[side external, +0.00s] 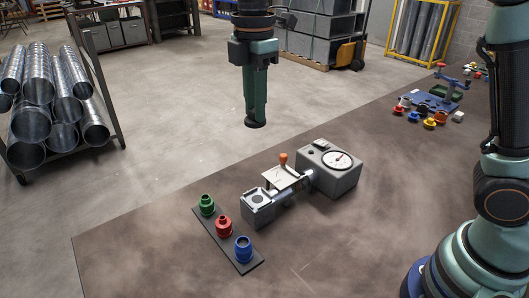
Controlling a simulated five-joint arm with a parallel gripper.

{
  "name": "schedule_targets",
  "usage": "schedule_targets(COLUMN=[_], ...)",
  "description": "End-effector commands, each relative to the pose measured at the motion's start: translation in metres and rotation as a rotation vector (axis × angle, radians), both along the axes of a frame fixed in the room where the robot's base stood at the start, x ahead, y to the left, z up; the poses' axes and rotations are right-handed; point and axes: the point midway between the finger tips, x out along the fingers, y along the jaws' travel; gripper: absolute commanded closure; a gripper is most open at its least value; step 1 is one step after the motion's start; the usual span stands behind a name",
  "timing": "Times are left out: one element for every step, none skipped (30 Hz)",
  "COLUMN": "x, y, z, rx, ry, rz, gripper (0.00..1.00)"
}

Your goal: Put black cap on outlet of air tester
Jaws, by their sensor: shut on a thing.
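My gripper (256,117) points straight down and is shut on the black cap (256,125), a dark round piece at its fingertips. It hangs in the air above and behind the air tester. The air tester is a grey box with a round white dial (340,160). A short pipe joins it to a smaller grey block (258,206) with a round mark on top. An orange-knobbed lever (283,159) stands on a pale plate between them. I cannot tell which part is the outlet. The cap is well apart from the tester.
A dark strip (245,264) at the front holds a green (207,205), a red (223,226) and a blue fitting (243,250). Several coloured caps (430,123) lie at the right by a blue stand. The brown table (150,250) is clear at front left.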

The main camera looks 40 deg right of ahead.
Motion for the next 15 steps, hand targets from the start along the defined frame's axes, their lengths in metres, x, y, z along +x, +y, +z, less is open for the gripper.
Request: schedule_targets(x=[-0.002, -0.003, -0.004, -0.004, -0.004, -0.004, -0.004, -0.004, -0.004, -0.004, -0.004, -0.004, -0.004, -0.004, -0.004], y=[0.0, 0.0, 0.001, 0.0, 0.0, 0.0, 0.0, 0.0, 0.0, 0.0, 0.0, 0.0, 0.0, 0.0, 0.0], z=[-0.003, -0.007, -0.013, -0.019, -0.026, -0.036, -0.044, -0.051, -0.061, -0.068, -0.076, -0.086, -0.093, -0.1, -0.11], rx=[-0.001, -0.001, -0.001, -0.002, -0.002, -0.002, -0.003, -0.003, -0.002, -0.002, -0.002, -0.002, -0.002, -0.003, -0.002], ry=[0.002, 0.003, 0.004, 0.006, 0.006, 0.006, 0.007, 0.007, 0.007, 0.007, 0.006, 0.007, 0.007, 0.007, 0.006], rz=[0.0, 0.0, 0.0, -0.001, -0.001, -0.001, -0.001, -0.001, -0.001, 0.0, 0.0, 0.0, 0.0, 0.0, 0.0], gripper=[1.0, 1.0, 1.0, 1.0, 1.0, 1.0, 1.0, 1.0, 1.0, 1.0, 1.0, 1.0, 1.0, 1.0, 1.0])
